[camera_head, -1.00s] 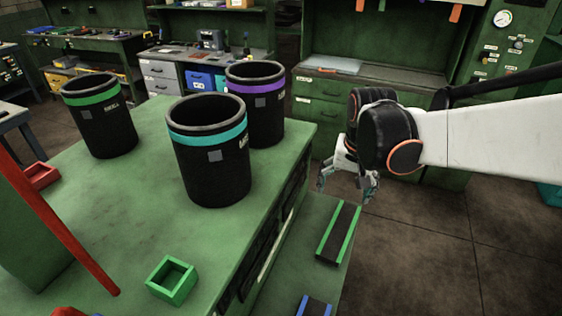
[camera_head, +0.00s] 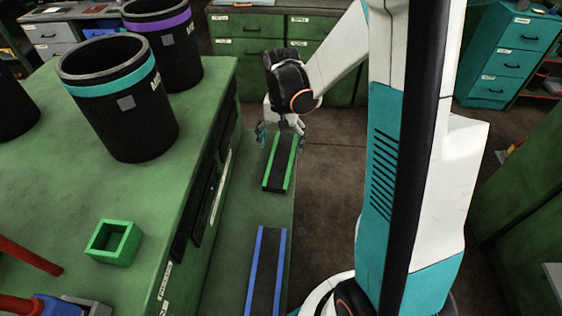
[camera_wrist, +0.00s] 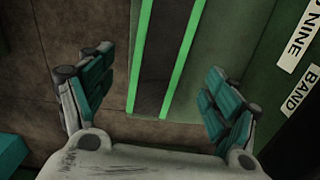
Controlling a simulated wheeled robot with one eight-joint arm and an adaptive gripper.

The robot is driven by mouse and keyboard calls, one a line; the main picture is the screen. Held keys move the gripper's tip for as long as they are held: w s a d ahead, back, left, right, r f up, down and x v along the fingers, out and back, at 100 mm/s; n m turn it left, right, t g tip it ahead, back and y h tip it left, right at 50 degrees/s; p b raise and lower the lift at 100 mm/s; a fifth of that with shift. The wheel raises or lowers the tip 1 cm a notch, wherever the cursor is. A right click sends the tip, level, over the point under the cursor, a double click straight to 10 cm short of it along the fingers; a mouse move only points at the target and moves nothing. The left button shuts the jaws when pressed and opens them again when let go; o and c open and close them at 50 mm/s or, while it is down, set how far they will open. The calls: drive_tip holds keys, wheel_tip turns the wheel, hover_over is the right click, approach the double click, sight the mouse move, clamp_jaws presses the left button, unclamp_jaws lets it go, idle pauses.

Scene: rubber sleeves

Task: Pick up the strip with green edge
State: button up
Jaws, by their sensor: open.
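The strip with green edges (camera_head: 279,163) is dark with a bright green band along each long side. It lies flat on a narrow green ledge beside the workbench. My gripper (camera_head: 281,135) is over the far end of this strip, pointing down. In the wrist view my open gripper (camera_wrist: 155,98) has its teal fingers on either side of the green-edged strip (camera_wrist: 167,60), apart from it, with nothing held. In the head view the gripper hides part of the strip's far end.
A blue-edged strip (camera_head: 266,272) lies nearer on the same ledge (camera_head: 228,240). The green workbench (camera_head: 60,190) rises to the left, with a teal-banded black sleeve (camera_head: 130,125), a purple-banded one (camera_head: 180,65) and a green square frame (camera_head: 114,242). Open floor (camera_head: 328,200) lies right.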

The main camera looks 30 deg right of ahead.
sight(281, 162)
drive_tip(key=shift+w+f+b, duration=0.1)
drive_tip(key=shift+f+b, duration=1.15)
drive_tip(key=shift+f, duration=1.9)
drive_tip(key=c, duration=1.2)
